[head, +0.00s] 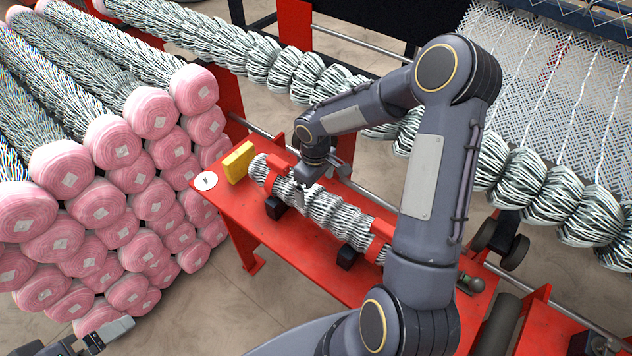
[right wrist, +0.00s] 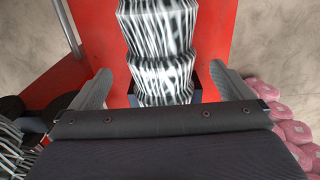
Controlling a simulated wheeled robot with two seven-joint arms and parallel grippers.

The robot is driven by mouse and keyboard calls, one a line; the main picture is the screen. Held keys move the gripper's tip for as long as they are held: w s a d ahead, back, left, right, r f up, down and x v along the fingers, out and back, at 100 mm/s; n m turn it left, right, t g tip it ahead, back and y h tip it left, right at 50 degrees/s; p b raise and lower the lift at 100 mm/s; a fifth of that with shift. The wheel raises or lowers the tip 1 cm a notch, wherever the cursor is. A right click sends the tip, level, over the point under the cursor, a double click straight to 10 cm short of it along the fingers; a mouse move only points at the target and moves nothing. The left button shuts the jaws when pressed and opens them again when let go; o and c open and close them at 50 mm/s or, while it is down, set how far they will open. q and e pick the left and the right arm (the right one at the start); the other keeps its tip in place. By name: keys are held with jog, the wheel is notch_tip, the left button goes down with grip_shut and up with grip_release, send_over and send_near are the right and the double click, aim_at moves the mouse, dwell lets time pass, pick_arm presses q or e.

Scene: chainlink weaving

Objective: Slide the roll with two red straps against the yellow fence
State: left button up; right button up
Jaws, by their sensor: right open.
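The roll (head: 325,208) of silvery wire mesh lies lengthwise on a red bench, on dark supports. One red strap (head: 281,172) is near its far left end, the other (head: 379,243) near its right end, partly behind my arm. The yellow fence (head: 238,162) stands on the bench just beyond the roll's left end; I cannot tell whether they touch. My right gripper (head: 309,178) is over the roll near the left strap. In the right wrist view its open fingers (right wrist: 160,72) are on either side of the roll (right wrist: 160,35). My left gripper (head: 108,334) shows only partly at the bottom left.
The red bench (head: 283,248) has a white disc (head: 205,181) at its left end. Pink-wrapped rolls (head: 113,142) are stacked at the left. A long mesh bundle (head: 250,55) runs behind the bench, and hanging chainlink (head: 560,90) fills the right. Floor shows in front.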

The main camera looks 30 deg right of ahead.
jog(key=shift+f+p, duration=0.45)
jog(key=shift+f, duration=3.1)
jog(key=c, duration=1.6)
jog(key=shift+w+r, duration=0.1)
jog(key=shift+r, duration=0.1)
jog(key=shift+c, duration=0.8)
jog(key=shift+w+a+b, duration=0.25)
jog(key=shift+w+a, duration=0.2)
jog(key=shift+w, duration=0.7)
jog(key=shift+w+a+b, duration=0.3)
jog(key=shift+w+a, duration=0.15)
jog(key=shift+w, duration=0.7)
jog(key=shift+w+a+b, duration=0.25)
jog(key=shift+w+a, duration=0.2)
jog(key=shift+w, duration=0.7)
jog(key=shift+b, duration=0.3)
